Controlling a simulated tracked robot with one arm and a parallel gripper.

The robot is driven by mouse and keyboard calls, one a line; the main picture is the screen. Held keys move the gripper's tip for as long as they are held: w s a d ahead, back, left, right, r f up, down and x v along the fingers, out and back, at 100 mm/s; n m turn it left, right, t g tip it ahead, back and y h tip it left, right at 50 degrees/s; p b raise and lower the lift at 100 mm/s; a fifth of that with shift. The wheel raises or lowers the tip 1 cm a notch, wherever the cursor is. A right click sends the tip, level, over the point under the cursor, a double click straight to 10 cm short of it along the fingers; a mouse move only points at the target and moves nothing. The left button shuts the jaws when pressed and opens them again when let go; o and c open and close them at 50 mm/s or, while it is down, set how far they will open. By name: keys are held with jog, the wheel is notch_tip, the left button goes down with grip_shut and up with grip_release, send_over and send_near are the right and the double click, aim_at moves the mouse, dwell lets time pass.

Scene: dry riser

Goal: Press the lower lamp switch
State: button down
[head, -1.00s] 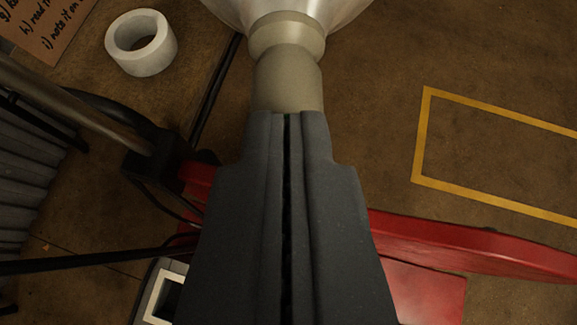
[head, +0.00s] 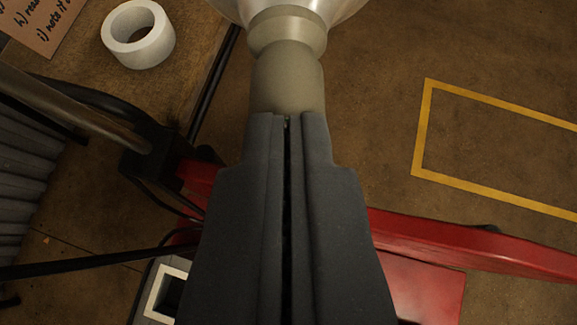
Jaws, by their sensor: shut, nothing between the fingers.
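My gripper (head: 287,118) is shut, its two dark fingers side by side with a thin gap line between them. Its tips overlap the lower end of a beige lamp neck (head: 287,75) in the picture; I cannot tell whether they touch it. The pale lamp shade (head: 290,8) flares out above the neck and is cut off by the top edge. No switch can be made out; the fingers may hide part of the lamp.
A red beam (head: 470,245) crosses behind the gripper. A dark joint with a metal rod (head: 75,105) is at left. A white tape roll (head: 138,34) and a cardboard note (head: 38,22) lie at upper left. A yellow floor outline (head: 420,130) is at right.

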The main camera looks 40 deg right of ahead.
jog(key=shift+w+d+r+p, duration=0.35)
jog(key=shift+w+p, duration=0.1)
jog(key=shift+p, duration=0.4)
jog(key=shift+w, duration=0.1)
jog(key=r+p, duration=0.2)
jog(key=p, duration=0.1)
jog(key=r+p, duration=0.2)
jog(key=shift+w+d, duration=0.25)
jog(key=shift+w, duration=0.05)
jog(key=s+a+r+p, duration=0.2)
jog(key=s+a+r, duration=0.1)
jog(key=r, duration=0.5)
jog(key=shift+s+a, duration=0.15)
jog(key=shift+s, duration=0.6)
